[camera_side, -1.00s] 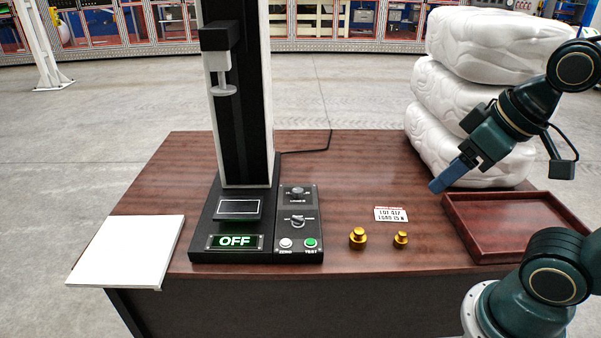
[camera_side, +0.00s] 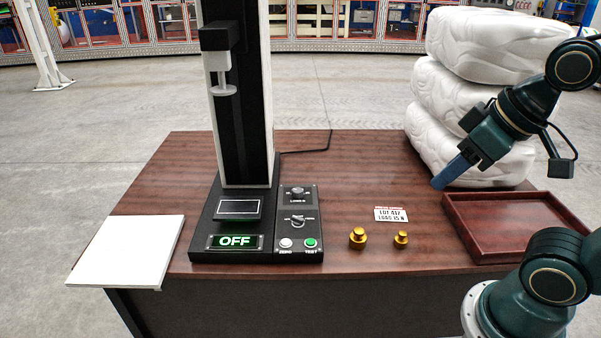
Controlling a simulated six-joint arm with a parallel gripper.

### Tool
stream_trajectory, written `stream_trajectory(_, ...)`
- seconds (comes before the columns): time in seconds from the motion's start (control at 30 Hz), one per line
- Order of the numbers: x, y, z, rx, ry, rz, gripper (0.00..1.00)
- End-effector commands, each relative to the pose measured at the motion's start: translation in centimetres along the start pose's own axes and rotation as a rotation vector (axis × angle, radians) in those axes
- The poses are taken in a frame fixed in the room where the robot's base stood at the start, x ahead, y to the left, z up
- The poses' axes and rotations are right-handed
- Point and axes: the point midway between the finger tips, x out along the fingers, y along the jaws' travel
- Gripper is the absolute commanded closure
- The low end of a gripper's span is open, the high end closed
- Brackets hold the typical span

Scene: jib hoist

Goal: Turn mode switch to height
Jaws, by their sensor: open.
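The mode switch is a small rotary knob on the black control panel at the foot of the test stand; two knobs show there, an upper knob (camera_side: 297,191) and a lower knob (camera_side: 298,221). Their labels are too small to read surely, so I cannot tell which one is marked for height. A display (camera_side: 234,241) beside them reads OFF in green. My gripper (camera_side: 440,184) is at the right, in the air above the table near the tray, well apart from the panel. Its blue fingers point down and left, with nothing seen between them.
A white ZERO button (camera_side: 286,243) and a green TEST button (camera_side: 310,243) sit below the knobs. Two brass weights (camera_side: 358,238), a label card (camera_side: 391,214) and a red-brown tray (camera_side: 515,228) lie to the right. White wrapped bundles (camera_side: 470,120) stand behind my gripper. A white board (camera_side: 125,250) lies left.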

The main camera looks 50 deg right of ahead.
Motion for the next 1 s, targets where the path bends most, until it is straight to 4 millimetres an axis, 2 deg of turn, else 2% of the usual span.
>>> stream_trajectory(0.27, 0.3, 0.1, -2.3, -0.032, -0.035, 0.000, 0.54)
stream_trajectory(0.57, 2.0, 0.2, -7.6, -0.109, -0.108, -0.004, 0.54)
stream_trajectory(0.77, 4.2, 0.3, -11.1, -0.164, -0.160, -0.010, 0.54)
stream_trajectory(1.0, 7.6, 0.5, -14.9, -0.228, -0.220, -0.022, 0.54)
